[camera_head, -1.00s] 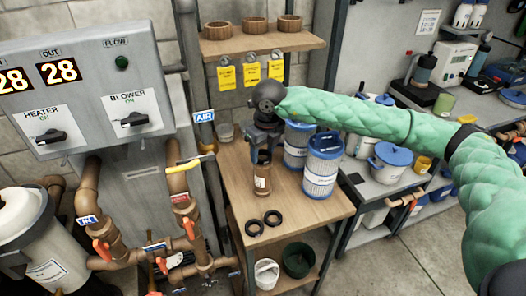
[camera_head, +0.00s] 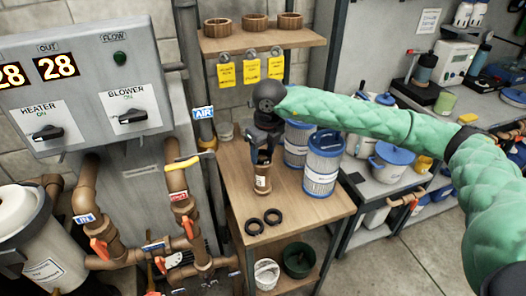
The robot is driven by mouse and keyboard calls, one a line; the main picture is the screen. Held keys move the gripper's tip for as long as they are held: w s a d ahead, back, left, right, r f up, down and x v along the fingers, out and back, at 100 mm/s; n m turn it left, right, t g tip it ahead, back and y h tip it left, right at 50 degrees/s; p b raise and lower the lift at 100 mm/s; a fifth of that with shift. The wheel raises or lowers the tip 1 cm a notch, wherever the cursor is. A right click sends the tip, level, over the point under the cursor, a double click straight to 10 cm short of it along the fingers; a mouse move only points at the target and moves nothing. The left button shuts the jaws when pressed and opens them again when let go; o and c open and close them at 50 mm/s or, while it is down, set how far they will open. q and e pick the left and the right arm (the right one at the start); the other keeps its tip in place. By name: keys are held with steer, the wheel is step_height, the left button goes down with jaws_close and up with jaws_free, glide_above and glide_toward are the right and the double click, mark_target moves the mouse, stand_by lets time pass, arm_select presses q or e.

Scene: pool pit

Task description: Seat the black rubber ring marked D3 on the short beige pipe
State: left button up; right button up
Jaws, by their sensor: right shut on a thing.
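My right gripper (camera_head: 262,152) points down over the wooden table (camera_head: 318,208). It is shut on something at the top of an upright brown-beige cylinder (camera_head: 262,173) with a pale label. The fingers hide what is between them. I cannot tell whether the cylinder is the short beige pipe, or whether it touches the table. Two black rings lie flat side by side in front of it, the left ring (camera_head: 247,233) nearer the edge and the right ring (camera_head: 279,221) beside it. Their marks are too small to read, so I cannot tell which is D3. My left gripper is not in view.
Two blue-and-white filter cartridges stand right of the gripper, the nearer cartridge (camera_head: 320,180) close to it. A shelf (camera_head: 290,42) with wooden rings and yellow tags is behind. Brown pipes and a control box (camera_head: 75,85) are on the left. The table's front right is clear.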

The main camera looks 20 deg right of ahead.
steer(key=b, duration=0.3)
steer(key=shift+f, duration=0.3)
stand_by(2.8)
steer(key=o, duration=1.4)
steer(key=shift+r, duration=0.15)
steer(key=shift+r+p, duration=0.55)
steer(key=shift+r, duration=3.35)
